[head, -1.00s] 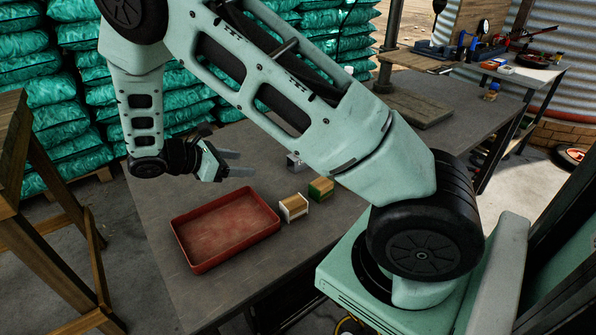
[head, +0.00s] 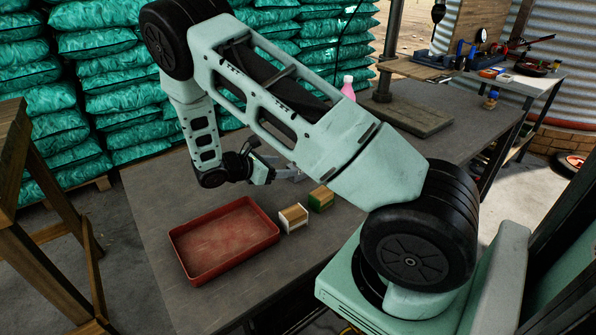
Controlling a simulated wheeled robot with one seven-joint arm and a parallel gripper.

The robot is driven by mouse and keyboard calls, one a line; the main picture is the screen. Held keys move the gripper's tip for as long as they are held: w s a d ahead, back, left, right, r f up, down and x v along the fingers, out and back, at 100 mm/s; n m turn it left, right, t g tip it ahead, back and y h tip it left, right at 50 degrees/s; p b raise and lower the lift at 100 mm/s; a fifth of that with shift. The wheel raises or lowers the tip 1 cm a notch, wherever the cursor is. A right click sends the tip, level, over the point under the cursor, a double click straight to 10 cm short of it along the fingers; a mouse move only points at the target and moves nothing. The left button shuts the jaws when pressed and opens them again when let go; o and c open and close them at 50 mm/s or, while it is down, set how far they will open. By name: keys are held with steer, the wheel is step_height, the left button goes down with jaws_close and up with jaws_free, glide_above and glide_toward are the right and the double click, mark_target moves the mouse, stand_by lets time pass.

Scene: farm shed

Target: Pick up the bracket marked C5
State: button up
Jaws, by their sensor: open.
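My gripper (head: 286,175) is open, low over the table (head: 160,210) behind the two small blocks, its fingers pointing right. The fingers are small and partly behind my arm. A small grey piece that showed there earlier, possibly a bracket, cannot be told apart from the fingers now. I cannot tell whether it lies between them. No C5 mark can be read on anything in view.
A red tray (head: 189,273) lies at the table's near left. A white-and-wood block (head: 293,218) and a green-and-wood block (head: 320,199) stand to its right. A pink bottle (head: 348,88) and a board (head: 407,117) are farther back. Green sacks are stacked behind.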

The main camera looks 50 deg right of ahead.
mark_target(292, 167)
steer(key=x, duration=0.5)
steer(key=shift+s+r, duration=0.15)
steer(key=shift+r, duration=0.05)
steer(key=c, duration=1.1)
